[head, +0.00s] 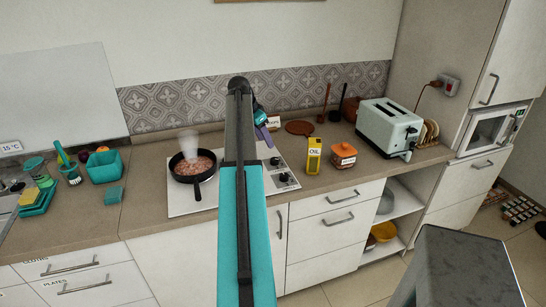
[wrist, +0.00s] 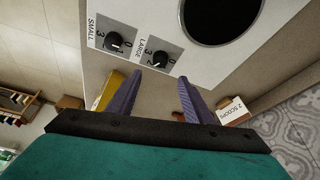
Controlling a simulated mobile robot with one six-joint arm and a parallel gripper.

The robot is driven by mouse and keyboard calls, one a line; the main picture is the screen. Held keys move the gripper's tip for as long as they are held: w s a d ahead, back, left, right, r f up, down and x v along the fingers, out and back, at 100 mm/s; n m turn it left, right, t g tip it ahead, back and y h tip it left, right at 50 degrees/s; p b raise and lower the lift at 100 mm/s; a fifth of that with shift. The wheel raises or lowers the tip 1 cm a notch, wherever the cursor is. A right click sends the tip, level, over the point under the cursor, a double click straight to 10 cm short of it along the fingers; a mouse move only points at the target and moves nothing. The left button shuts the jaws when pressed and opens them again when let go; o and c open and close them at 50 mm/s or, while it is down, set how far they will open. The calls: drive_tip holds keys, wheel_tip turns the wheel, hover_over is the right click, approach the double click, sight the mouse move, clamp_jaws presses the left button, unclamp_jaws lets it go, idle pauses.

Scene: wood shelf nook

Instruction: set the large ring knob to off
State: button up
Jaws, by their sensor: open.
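The large ring knob (wrist: 157,59) is a black round dial on the white hob, beside the word LARGE and small numbers. The number it points to is too small to read surely. In the head view it is the farther of two dark knobs (head: 276,161). The small ring knob (wrist: 115,42) sits beside it, and it is the nearer one in the head view (head: 284,178). My gripper (wrist: 159,95) is open, its two purple fingers apart with nothing between them. The large knob lies just beyond the fingertips, roughly in line with the gap. In the head view, my arm hides most of my gripper (head: 262,132).
A steaming black pan (head: 193,163) stands on the hob's left (head: 181,207). A yellow oil container (head: 313,155), an orange-lidded jar (head: 343,154) and a toaster (head: 389,126) stand to the right. A labelled scoops holder (wrist: 233,111) is near the right finger. The tiled wall (head: 180,103) is behind.

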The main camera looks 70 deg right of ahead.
sight(275, 159)
drive_tip(key=shift+p+x, duration=1.6)
drive_tip(key=shift+x, duration=4.15)
drive_tip(key=shift+a, duration=0.1)
drive_tip(key=c, duration=1)
